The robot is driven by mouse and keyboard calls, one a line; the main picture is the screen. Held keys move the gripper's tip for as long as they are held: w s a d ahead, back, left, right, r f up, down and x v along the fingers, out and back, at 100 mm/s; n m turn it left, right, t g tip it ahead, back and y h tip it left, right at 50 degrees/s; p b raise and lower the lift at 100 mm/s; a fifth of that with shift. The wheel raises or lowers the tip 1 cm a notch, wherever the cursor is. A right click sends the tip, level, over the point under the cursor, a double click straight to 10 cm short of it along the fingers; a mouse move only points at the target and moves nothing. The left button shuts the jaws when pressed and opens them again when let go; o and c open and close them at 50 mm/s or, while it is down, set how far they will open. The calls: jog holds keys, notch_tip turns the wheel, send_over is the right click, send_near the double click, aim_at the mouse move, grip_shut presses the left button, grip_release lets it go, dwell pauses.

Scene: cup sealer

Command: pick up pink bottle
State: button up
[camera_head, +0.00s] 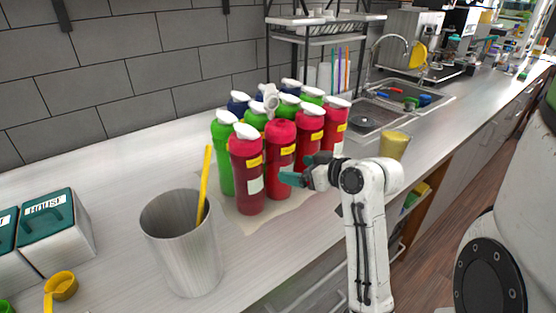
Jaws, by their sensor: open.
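Several pinkish-red bottles stand upright in a tight cluster on the counter. One with a white cap is at the front left (246,185). A second pinkish-red bottle (278,150), with no white cap showing, stands just right of it. Two more, with white caps, stand behind to the right, one (309,130) and the other at the far right (335,128). My gripper (288,179) is open, its teal fingers pointing left in front of the second bottle's lower part. Whether it touches that bottle cannot be told. No bottle is lifted.
Green bottles (223,160) and blue ones crowd behind the pink ones. A grey bin (182,250) with a yellow stick stands front left. A green box (55,228) is at the far left. A gold cup (395,146) and a sink (372,122) lie to the right.

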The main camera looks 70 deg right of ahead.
aim_at(291, 167)
jog(key=x, duration=0.2)
jog(key=p+x, duration=0.1)
jog(key=x, duration=0.1)
jog(key=shift+w+d+r, duration=0.1)
jog(key=shift+w, duration=0.25)
jog(key=shift+w+d+f+p, duration=0.1)
jog(key=shift+w+f+p, duration=0.2)
jog(key=shift+w, duration=0.1)
jog(key=shift+r, duration=0.15)
jog(key=c, duration=1.2)
